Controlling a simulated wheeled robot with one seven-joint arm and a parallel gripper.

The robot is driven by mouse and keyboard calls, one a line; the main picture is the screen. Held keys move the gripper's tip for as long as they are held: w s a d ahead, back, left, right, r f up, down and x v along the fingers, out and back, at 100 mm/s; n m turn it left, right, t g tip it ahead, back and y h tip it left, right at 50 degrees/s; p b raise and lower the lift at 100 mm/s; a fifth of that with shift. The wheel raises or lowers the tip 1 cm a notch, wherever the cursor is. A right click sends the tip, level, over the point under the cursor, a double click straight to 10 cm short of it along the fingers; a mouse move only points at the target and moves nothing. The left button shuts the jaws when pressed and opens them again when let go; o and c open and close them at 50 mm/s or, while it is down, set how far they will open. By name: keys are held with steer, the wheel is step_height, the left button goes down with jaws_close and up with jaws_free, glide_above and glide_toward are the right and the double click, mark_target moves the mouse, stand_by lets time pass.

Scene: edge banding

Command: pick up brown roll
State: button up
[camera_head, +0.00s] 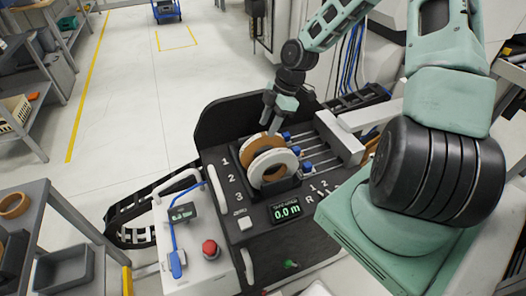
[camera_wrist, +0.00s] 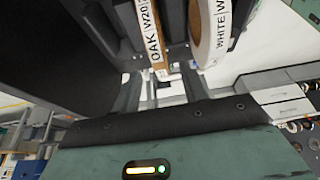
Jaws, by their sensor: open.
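The brown roll (camera_head: 275,139) stands upright in the black machine, behind a white roll (camera_head: 274,155) that hides much of it. In the wrist view the brown roll (camera_wrist: 152,32) carries an OAK label, and the white roll (camera_wrist: 211,38) carries a WHITE label to its right. My gripper (camera_head: 270,121) points down at the top of the brown roll. In the wrist view my gripper (camera_wrist: 161,80) is open, with the brown roll's rim lined up between its fingers. I cannot tell whether the fingers touch it.
The machine has a dark raised guard (camera_head: 225,120) behind the rolls and blue-ended pins (camera_head: 296,152) to their right. A display (camera_head: 286,210) is at its front. A red button (camera_head: 209,248) is on the pale unit at left. The left shelf holds another brown roll (camera_head: 14,204).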

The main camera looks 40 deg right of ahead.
mark_target(264, 134)
steer(key=shift+p+x, duration=0.9)
steer(key=shift+x, duration=2.55)
steer(key=shift+w, duration=0.1)
jaws_close()
